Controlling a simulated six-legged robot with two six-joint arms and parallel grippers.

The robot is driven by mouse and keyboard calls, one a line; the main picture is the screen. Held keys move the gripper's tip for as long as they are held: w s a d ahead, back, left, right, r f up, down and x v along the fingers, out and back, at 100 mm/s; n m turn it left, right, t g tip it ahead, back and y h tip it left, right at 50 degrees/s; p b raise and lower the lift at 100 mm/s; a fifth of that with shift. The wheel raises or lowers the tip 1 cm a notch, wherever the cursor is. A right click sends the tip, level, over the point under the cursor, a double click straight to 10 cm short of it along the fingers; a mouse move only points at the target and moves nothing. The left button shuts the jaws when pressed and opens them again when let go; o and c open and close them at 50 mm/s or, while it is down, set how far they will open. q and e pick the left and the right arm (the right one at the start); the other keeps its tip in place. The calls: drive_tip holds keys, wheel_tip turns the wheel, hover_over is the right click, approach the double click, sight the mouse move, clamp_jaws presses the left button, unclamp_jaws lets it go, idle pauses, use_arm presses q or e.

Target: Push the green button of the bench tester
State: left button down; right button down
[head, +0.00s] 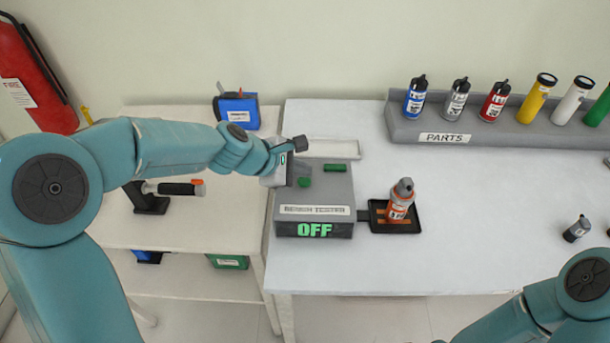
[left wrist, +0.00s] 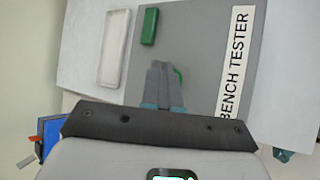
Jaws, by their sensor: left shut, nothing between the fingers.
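The bench tester (head: 315,220) is a grey box near the left edge of the white table, its front display reading OFF in green. On its top are a small green round button (head: 305,182) and a green rectangular block (head: 335,168). My left gripper (head: 300,172) is shut and empty, over the tester's top beside the round button. In the left wrist view the shut fingers (left wrist: 165,72) mostly cover the round button, with a green edge (left wrist: 179,75) showing beside them. The green block (left wrist: 149,26) is clear of them. Contact with the button cannot be told. My right gripper is out of view.
An orange bottle (head: 399,202) stands on a black tray (head: 377,224) right of the tester. A pale shallow tray (head: 334,148) lies behind it. A grey parts rack (head: 400,131) holds several bottles at the back. A small dark bottle (head: 576,230) lies at the right.

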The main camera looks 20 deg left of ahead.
sight(300, 183)
use_arm(q)
wheel_tip(300, 183, up, 6)
drive_tip(key=p, duration=0.5)
drive_tip(key=shift+p, duration=0.4)
drive_tip(key=shift+s, duration=0.1)
